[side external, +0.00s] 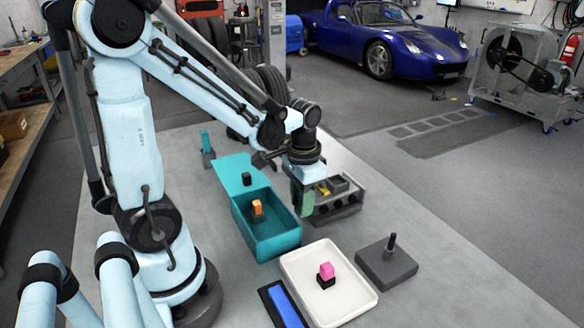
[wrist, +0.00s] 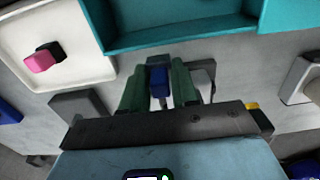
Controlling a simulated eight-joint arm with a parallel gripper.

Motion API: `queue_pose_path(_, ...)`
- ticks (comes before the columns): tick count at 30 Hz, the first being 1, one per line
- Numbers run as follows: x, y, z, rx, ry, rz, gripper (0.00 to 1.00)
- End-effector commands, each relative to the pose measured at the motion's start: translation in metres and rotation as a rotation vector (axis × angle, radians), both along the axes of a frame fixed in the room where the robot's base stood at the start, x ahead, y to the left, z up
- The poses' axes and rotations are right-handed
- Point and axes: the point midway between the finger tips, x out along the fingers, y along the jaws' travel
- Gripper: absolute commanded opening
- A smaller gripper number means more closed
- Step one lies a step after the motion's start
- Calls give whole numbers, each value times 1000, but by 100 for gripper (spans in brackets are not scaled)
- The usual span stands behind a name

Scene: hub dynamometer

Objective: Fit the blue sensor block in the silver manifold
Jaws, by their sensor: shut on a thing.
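The blue sensor block (wrist: 158,80) is between the green fingers of my gripper (wrist: 158,92) in the wrist view, and the fingers are shut on it. In the side external view my gripper (side external: 302,205) points down at the near left side of the silver manifold (side external: 340,208). The block is hidden there by the fingers. The manifold has dark round holes in its side and a yellow piece (side external: 322,190) and a dark grey piece on top. A grey part shows just right of the fingers in the wrist view. I cannot tell whether the block touches the manifold.
A teal box (side external: 275,243) with an orange-and-black block (side external: 257,208) stands left of the manifold. A white tray (side external: 350,311) holds a pink-and-black block (side external: 326,272). A dark grey base with a post (side external: 387,264) stands to the right. The table's right side is clear.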

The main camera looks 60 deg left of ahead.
Motion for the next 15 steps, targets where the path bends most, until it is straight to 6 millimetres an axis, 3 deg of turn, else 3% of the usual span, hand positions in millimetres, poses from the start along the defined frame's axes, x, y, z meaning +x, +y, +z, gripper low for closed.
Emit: queue_pose_path(15, 0, 1, -40, 0, 0, 0, 0)
